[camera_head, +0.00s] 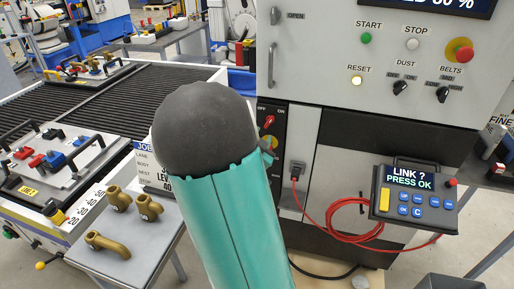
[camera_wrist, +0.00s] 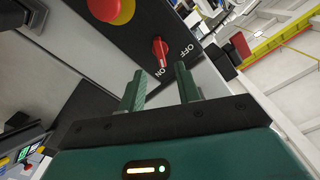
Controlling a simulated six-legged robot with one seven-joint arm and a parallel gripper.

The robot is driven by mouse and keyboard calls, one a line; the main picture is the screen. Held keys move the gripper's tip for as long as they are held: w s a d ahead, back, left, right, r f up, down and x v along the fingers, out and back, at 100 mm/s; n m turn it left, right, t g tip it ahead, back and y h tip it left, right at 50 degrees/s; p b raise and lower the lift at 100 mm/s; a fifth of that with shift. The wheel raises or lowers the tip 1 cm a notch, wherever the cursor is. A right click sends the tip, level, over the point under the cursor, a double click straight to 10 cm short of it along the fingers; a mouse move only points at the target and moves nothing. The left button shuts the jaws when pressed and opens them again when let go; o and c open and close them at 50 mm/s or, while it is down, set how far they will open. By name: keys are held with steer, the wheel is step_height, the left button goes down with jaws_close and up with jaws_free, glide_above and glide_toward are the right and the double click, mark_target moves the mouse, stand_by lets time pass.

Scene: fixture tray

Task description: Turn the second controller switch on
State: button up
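A red rotary switch (camera_head: 269,121) sits on a narrow dark panel at the left of the grey cabinet, under OFF and ON labels. In the wrist view the red switch (camera_wrist: 160,52) stands ahead of my gripper (camera_wrist: 160,88), and its handle appears to point toward the ON label. My gripper is open and empty, with its two green fingers apart and short of the switch. In the head view my arm hides most of the gripper. The black DUST switch (camera_head: 400,88) and black BELTS switch (camera_head: 443,93) are on the cabinet's upper face.
A red stop button on yellow (camera_wrist: 113,10) is beside the switch. A pendant (camera_head: 414,195) reads "LINK ? PRESS OK". A red cable (camera_head: 350,220) hangs below a socket. Brass fittings (camera_head: 118,198) lie on a side table, and a fixture tray (camera_head: 95,185) is at left.

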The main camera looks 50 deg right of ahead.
steer(key=v, duration=0.6)
steer(key=shift+a, duration=0.1)
stand_by(0.3)
